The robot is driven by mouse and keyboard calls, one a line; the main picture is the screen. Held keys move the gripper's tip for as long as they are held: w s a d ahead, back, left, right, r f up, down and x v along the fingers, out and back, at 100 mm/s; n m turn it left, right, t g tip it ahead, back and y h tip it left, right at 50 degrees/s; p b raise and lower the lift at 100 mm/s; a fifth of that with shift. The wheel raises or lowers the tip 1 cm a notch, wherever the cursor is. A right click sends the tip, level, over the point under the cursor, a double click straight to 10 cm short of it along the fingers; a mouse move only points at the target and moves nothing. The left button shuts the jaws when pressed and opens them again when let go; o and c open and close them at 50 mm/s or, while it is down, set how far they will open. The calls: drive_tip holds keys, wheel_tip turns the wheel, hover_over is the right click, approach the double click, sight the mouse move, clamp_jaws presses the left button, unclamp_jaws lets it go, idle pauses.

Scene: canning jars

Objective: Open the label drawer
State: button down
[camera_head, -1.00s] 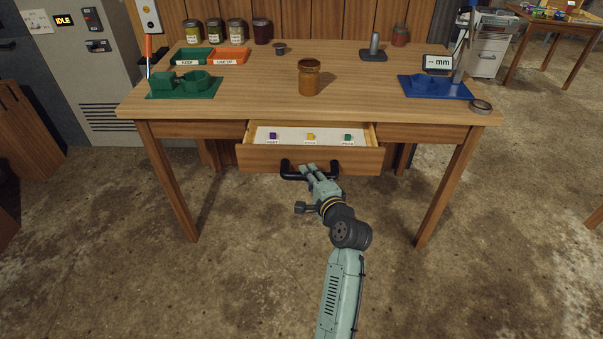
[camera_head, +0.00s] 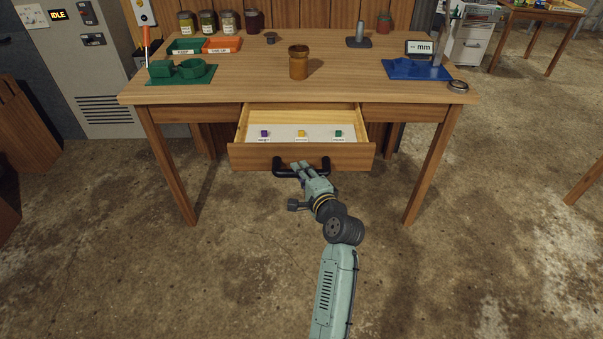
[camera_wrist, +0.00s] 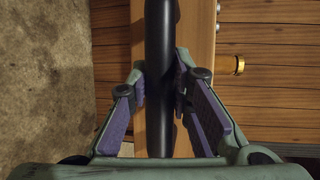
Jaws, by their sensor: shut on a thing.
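The label drawer (camera_head: 250,155) under the table is pulled well out, and its white inner floor (camera_head: 283,138) shows. On that floor sit a purple block (camera_head: 265,133), a yellow block (camera_head: 301,133) and a green block (camera_head: 338,133), each by a small label too small to read. A black bar handle (camera_head: 318,160) is on the drawer front. My gripper (camera_head: 300,167) is shut on the handle. In the wrist view the black handle bar (camera_wrist: 160,60) runs between the two purple-padded fingers (camera_wrist: 158,100), with the wooden drawer front behind it.
The table (camera_head: 220,92) above holds an amber jar (camera_head: 298,65), a green fixture (camera_head: 180,72), a blue fixture (camera_head: 412,70), green and orange trays (camera_head: 222,45) and a grey tape roll (camera_head: 457,86). The concrete floor (camera_head: 250,260) before the drawer is clear.

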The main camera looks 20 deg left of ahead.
drive_tip(key=c, duration=1.4)
unclamp_jaws()
drive_tip(key=shift+c, duration=0.2)
drive_tip(key=v, duration=1.2)
